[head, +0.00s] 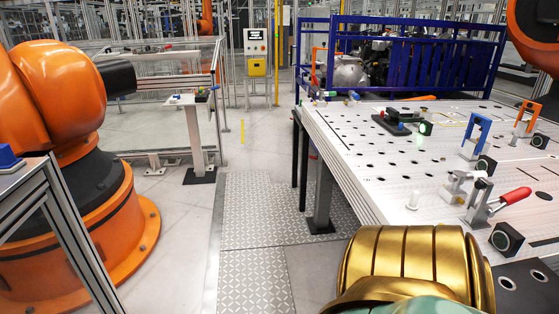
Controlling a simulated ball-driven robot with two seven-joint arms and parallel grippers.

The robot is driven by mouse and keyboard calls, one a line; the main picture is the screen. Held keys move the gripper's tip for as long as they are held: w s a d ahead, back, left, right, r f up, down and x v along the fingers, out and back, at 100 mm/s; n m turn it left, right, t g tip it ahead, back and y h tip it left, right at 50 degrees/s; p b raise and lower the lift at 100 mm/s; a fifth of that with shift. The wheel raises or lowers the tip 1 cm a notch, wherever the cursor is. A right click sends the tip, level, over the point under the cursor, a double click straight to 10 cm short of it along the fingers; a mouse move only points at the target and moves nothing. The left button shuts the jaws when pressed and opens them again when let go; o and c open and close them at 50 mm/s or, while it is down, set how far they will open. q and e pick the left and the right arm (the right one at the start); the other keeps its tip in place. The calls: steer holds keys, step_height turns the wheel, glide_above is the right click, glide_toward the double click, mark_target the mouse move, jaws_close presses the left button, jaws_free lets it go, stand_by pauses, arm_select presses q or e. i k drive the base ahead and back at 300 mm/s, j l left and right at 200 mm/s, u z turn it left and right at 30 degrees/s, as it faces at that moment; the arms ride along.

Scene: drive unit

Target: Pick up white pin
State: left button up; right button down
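A small white pin (413,201) stands upright on the perforated metal table (352,150), close to its front left edge. A toggle clamp with a red handle (515,196) is mounted to the right of the pin. Neither of my grippers shows in the head view. A large ribbed gold part with a teal section fills the bottom right, in front of the table; it seems to be part of my own arm, and no fingers show on it.
Black blocks (506,239), blue brackets (478,133) and an orange bracket (527,115) stand on the table's right side. A black fixture (393,123) sits farther back. Orange robot arms (62,95) flank the scene. The tread-plate floor (253,225) left of the table is clear.

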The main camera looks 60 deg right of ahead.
mark_target(412, 205)
steer(key=z, duration=3.8)
steer(key=j+z, duration=1.2)
steer(key=k+l, duration=0.05)
